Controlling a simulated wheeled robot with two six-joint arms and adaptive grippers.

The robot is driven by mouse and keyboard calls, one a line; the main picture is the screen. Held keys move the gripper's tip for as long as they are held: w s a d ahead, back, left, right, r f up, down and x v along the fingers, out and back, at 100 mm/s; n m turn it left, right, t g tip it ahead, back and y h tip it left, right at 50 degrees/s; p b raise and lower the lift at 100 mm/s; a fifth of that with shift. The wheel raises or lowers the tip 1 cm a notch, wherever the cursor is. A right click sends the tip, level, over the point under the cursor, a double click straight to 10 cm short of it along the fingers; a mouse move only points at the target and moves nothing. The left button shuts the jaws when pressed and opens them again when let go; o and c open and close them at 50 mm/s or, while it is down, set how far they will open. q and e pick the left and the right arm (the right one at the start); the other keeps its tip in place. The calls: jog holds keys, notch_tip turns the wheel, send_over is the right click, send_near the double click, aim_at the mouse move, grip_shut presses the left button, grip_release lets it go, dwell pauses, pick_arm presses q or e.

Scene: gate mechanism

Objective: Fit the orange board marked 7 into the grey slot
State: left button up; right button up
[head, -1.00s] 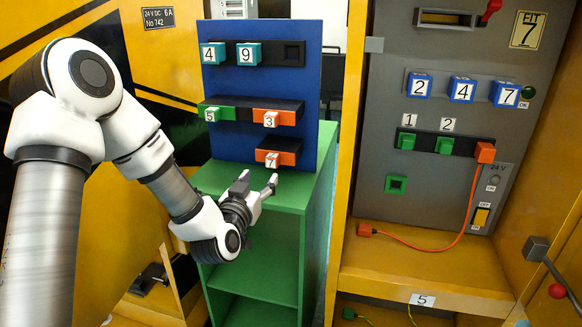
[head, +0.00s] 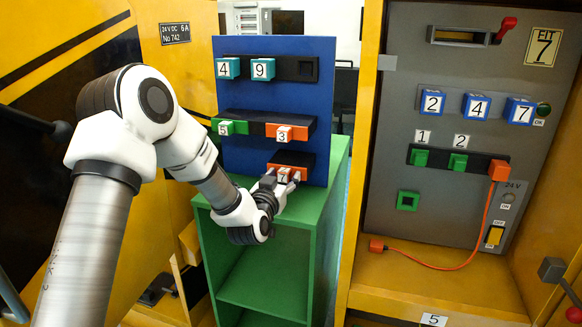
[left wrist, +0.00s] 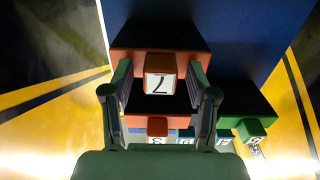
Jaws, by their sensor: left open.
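The orange board marked 7 (head: 296,160) sits on the lowest dark holder of the blue panel (head: 328,100), its white-faced knob pointing out. In the left wrist view its knob (left wrist: 161,75) appears upside down between my fingers. My left gripper (head: 283,181) is open, one finger on each side of the knob, with gaps visible in the wrist view. The grey slot (head: 458,37) is a wide opening high on the grey panel, beside a red lever. My right gripper is not in view.
Boards marked 5 (head: 232,128) and 3 (head: 290,132) sit just above, with 4 and 9 higher. The green shelf (head: 315,215) stands under the blue panel. A yellow frame post (head: 362,150) separates it from the grey panel. An orange cable (head: 480,235) hangs there.

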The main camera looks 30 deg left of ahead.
pick_arm(q)
grip_shut()
jog(key=shift+s, duration=0.3)
dwell(0.6)
jog(key=v, duration=1.3)
dwell(0.7)
